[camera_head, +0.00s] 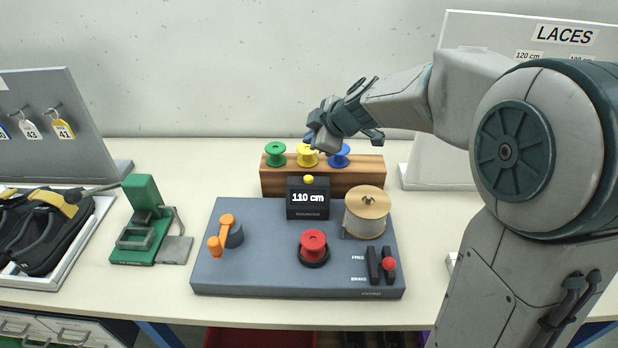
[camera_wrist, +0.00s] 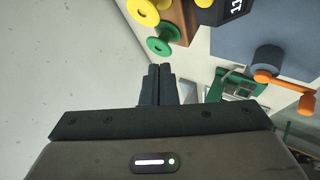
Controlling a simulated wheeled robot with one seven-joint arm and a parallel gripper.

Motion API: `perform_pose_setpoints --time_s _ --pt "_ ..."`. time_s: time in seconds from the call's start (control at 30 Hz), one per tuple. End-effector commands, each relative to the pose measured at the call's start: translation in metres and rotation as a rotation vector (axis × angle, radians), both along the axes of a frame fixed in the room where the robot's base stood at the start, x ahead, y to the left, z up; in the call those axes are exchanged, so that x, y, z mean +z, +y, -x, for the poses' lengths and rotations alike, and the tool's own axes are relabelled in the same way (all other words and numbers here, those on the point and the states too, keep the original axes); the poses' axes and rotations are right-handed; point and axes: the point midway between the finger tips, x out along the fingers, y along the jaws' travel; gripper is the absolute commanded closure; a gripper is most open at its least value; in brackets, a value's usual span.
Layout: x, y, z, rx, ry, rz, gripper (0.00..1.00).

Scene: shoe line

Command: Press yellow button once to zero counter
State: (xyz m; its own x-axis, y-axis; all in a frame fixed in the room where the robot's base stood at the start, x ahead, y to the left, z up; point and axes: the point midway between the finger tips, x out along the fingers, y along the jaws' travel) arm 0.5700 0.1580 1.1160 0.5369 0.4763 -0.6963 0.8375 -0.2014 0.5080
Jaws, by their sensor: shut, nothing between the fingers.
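The counter (camera_head: 308,201) is a small dark box reading "110 cm", standing at the back of the grey panel. The yellow button (camera_head: 308,180) sits on its top. In the wrist view the counter (camera_wrist: 232,10) is cut off by the top edge, with the yellow button (camera_wrist: 204,3) beside it. My gripper (camera_head: 312,138) is up behind the counter, over the spool rack and apart from the button. In the wrist view its fingers (camera_wrist: 158,72) are shut together and empty.
A wooden rack (camera_head: 370,178) holds green (camera_head: 276,154), yellow (camera_head: 307,155) and blue (camera_head: 340,155) spools just below my gripper. The panel (camera_head: 255,275) also carries an orange crank (camera_head: 222,235), red knob (camera_head: 313,243), lace reel (camera_head: 367,213) and red-tipped lever (camera_head: 389,264). A green device (camera_head: 140,240) stands left.

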Motion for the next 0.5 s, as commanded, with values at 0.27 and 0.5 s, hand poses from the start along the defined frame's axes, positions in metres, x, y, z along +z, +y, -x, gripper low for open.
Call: perform_pose_setpoints --time_s 0.27,0.5 --pt "-0.006 0.000 0.000 -0.001 0.002 0.000 1.00" --pt "-0.030 0.000 0.001 0.000 0.002 0.001 1.00"
